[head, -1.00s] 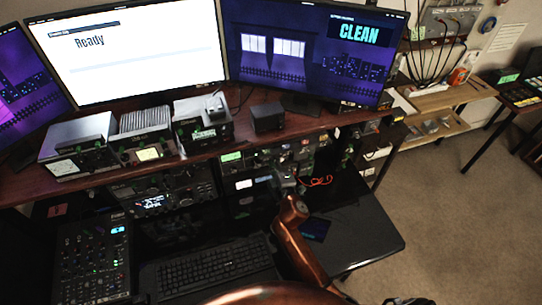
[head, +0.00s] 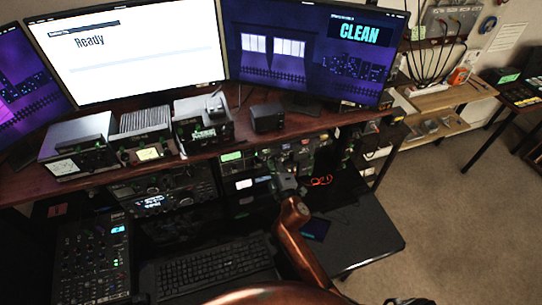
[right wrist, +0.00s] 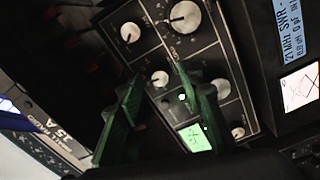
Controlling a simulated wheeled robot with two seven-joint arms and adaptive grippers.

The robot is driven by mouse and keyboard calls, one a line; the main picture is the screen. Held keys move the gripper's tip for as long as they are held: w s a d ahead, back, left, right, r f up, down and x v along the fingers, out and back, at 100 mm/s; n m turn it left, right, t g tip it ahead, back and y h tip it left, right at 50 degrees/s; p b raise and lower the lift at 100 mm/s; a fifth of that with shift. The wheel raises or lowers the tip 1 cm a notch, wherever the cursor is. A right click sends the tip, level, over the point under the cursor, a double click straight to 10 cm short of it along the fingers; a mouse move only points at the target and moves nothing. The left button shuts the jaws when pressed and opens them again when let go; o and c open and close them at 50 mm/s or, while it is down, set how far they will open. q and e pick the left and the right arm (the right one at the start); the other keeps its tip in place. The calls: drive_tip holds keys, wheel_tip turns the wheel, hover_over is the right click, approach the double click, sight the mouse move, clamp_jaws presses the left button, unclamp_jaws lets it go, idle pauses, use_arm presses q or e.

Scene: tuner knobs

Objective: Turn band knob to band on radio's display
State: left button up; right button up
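The tuner panel (right wrist: 207,65) fills the middle of the right wrist view, tilted, with several pale round knobs and a small lit green display (right wrist: 195,137). A large knob (right wrist: 185,17) is at its top, and a small knob (right wrist: 160,78) shows between my fingertips. I cannot read which knob is the band knob. My right gripper (right wrist: 158,76) has two green fingers, apart, with nothing held; contact with the small knob cannot be told. In the head view my right gripper (head: 278,168) is in front of the lower shelf's equipment. My left gripper is not in view.
Several radios (head: 145,150) stand on the wooden shelf (head: 190,158) beneath monitors (head: 125,45). A keyboard (head: 215,265) and a mixer (head: 90,260) lie on the black desk. A radio with a bright screen (right wrist: 300,85) is right of the panel in the wrist view. The desk's right side is mostly clear.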

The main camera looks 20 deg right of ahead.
drive_tip(key=s, duration=1.1)
drive_tip(key=shift+s+d, duration=0.15)
drive_tip(key=shift+d, duration=0.05)
